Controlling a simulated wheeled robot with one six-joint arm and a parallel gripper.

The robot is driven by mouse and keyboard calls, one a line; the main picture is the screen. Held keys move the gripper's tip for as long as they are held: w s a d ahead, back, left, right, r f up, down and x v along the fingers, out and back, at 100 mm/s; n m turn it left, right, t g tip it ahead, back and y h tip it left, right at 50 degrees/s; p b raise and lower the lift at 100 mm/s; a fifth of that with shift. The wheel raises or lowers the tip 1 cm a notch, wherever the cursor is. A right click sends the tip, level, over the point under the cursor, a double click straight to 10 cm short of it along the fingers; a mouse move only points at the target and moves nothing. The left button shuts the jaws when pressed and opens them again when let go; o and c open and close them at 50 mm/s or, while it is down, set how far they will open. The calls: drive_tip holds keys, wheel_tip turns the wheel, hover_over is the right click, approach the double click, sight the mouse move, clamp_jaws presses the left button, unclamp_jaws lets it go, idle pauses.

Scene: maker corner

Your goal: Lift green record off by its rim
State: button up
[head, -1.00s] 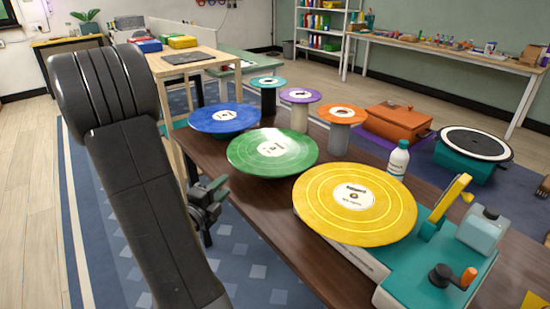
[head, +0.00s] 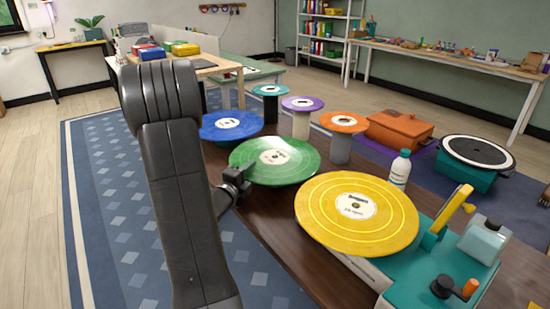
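The green record (head: 290,165) with a pale label lies flat, raised above the brown table, in the middle of the head view. My gripper (head: 243,182) is at the record's left rim, mostly seen from behind. The fingertips are small and dark there, so I cannot tell whether they are around the rim or only beside it, nor whether they are closed. What bears the green record is hidden under it.
A yellow record (head: 318,208) on a teal player (head: 455,268) is close in front. A blue record (head: 215,133) sits just behind left. Teal (head: 270,90), purple (head: 303,104) and orange (head: 343,122) discs on stands are behind. A white bottle (head: 400,168) stands right.

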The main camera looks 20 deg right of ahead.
drive_tip(key=shift+w+d, duration=0.15)
drive_tip(key=shift+w, duration=0.05)
clamp_jaws()
drive_tip(key=shift+r, duration=0.1)
